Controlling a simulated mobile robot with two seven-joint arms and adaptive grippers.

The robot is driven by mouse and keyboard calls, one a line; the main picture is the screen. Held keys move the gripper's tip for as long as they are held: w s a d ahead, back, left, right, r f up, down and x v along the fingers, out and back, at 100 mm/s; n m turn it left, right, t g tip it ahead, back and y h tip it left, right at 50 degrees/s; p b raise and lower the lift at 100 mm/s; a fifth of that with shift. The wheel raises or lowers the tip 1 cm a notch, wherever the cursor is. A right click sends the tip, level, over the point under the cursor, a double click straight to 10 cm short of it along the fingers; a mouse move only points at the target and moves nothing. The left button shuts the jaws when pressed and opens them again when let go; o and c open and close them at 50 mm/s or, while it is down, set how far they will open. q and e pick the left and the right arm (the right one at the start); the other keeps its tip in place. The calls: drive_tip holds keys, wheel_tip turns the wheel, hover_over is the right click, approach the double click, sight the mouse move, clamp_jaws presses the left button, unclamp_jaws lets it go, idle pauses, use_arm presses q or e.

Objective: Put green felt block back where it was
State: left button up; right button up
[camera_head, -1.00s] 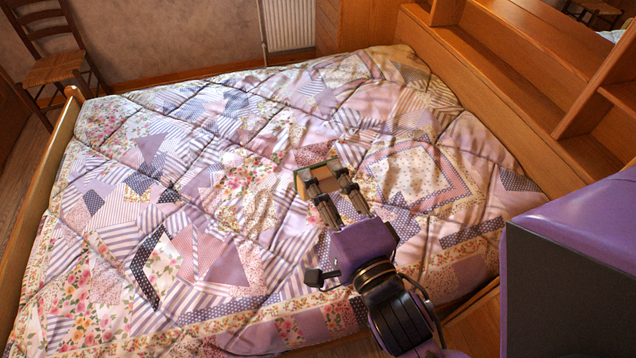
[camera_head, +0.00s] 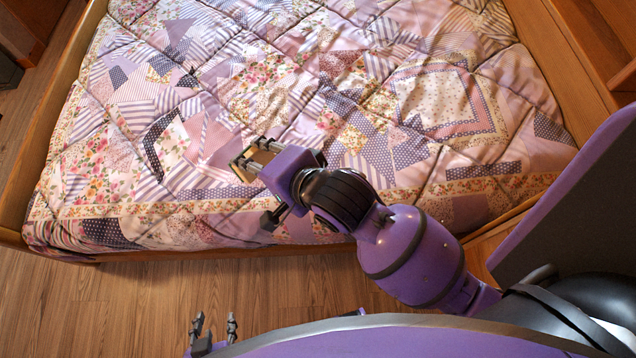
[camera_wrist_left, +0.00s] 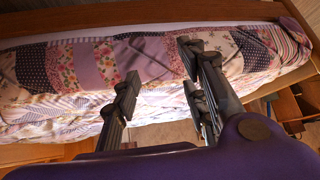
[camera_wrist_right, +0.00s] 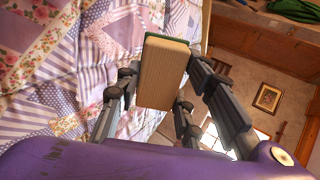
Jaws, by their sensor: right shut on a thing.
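The green felt block (camera_wrist_right: 163,72) is a pale wooden block with a green layer along its far edge in the right wrist view. My right gripper (camera_wrist_right: 155,90) is shut on it, with fingers on both sides. In the head view my right gripper (camera_head: 250,160) holds the block (camera_head: 262,157) above the near part of the bed, and the fingers partly hide it. My left gripper (camera_head: 213,328) is low, over the floor in front of the bed. In the left wrist view its fingers (camera_wrist_left: 160,75) are apart with nothing between them.
A bed with a patchwork quilt (camera_head: 225,75) fills the middle. A wooden cabinet unit (camera_head: 565,60) runs along its right side. Bare wooden floor (camera_head: 130,300) lies in front. The right wrist view shows a green item (camera_wrist_right: 297,8) on a wooden surface and a framed picture (camera_wrist_right: 267,98).

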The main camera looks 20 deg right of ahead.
drive_tip(key=s+f+n+g+h+b, duration=0.1)
drive_tip(key=s+f+n+g, duration=0.2)
drive_tip(key=f, duration=0.4)
drive_tip(key=s+f+n+g+h+b, duration=0.1)
drive_tip(key=s+f+n+g, duration=0.2)
drive_tip(key=f, duration=0.4)
drive_tip(key=s+d+f+n+g+h+b, duration=0.1)
drive_tip(key=d+f+n+g+h+b, duration=0.25)
drive_tip(key=d, duration=0.55)
drive_tip(key=shift+m, duration=0.25)
drive_tip(key=w+d+f, duration=0.1)
drive_tip(key=w+f, duration=0.2)
drive_tip(key=w, duration=0.1)
drive_tip(key=w+d+f+b, duration=0.1)
drive_tip(key=w+d+f, duration=0.1)
drive_tip(key=w+f, duration=0.2)
drive_tip(key=w+d+f, duration=0.1)
drive_tip(key=w+f, duration=0.2)
drive_tip(key=w, duration=0.1)
drive_tip(key=shift+w+d+f, duration=0.2)
drive_tip(key=shift+w+d, duration=0.1)
drive_tip(key=shift+d, duration=0.05)
drive_tip(key=shift+w+f, duration=0.2)
drive_tip(key=shift+f, duration=0.05)
wheel_tip(320, 180, down, 3)
drive_tip(key=shift+d+f+b, duration=0.1)
drive_tip(key=shift+b, duration=0.5)
